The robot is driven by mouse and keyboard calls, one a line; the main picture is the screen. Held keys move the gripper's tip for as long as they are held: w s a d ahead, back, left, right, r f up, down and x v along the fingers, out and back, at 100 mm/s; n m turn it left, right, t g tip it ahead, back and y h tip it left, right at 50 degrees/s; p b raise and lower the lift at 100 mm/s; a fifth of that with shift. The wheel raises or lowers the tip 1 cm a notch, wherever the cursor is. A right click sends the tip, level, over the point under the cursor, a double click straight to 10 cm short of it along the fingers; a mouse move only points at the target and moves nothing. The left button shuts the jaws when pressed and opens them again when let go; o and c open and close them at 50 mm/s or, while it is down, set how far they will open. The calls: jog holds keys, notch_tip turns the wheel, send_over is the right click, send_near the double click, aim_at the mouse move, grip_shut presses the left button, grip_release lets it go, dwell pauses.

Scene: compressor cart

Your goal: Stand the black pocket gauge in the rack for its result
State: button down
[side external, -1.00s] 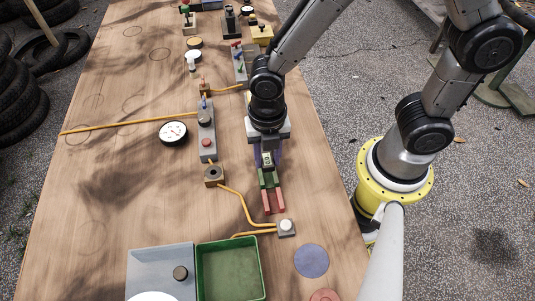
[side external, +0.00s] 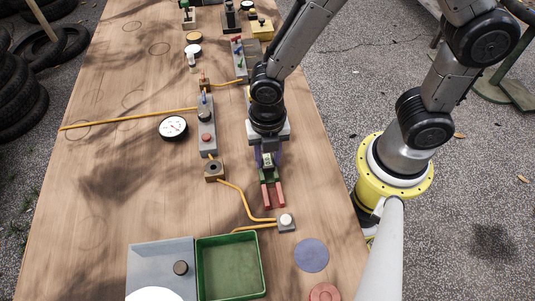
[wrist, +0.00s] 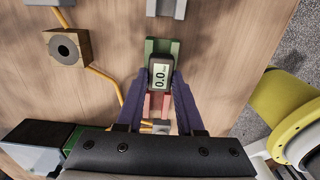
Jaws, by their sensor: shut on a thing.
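The black pocket gauge (wrist: 161,78) is between the purple fingers of my gripper (side external: 267,160), which is shut on it. Its pale screen faces the wrist camera and reads 0.0. The rack has a green part (wrist: 162,46) and a red part (wrist: 156,104); these also show in the side view as green (side external: 265,175) and red (side external: 272,196). In the wrist view the gauge overlaps the rack around where green meets red. I cannot tell whether its lower end touches the rack. My fingers hide part of the rack.
A holed wooden block (side external: 213,170) and a white button box (side external: 286,221) joined by orange cable lie nearby. A round dial (side external: 173,128), a grey control strip (side external: 206,125) and a green tray (side external: 231,267) share the table. The wood right of the rack is clear.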

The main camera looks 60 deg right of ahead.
aim_at(268, 161)
jog(key=shift+f, duration=0.25)
jog(key=shift+c, duration=2.3)
grip_release()
notch_tip(268, 161, up, 14)
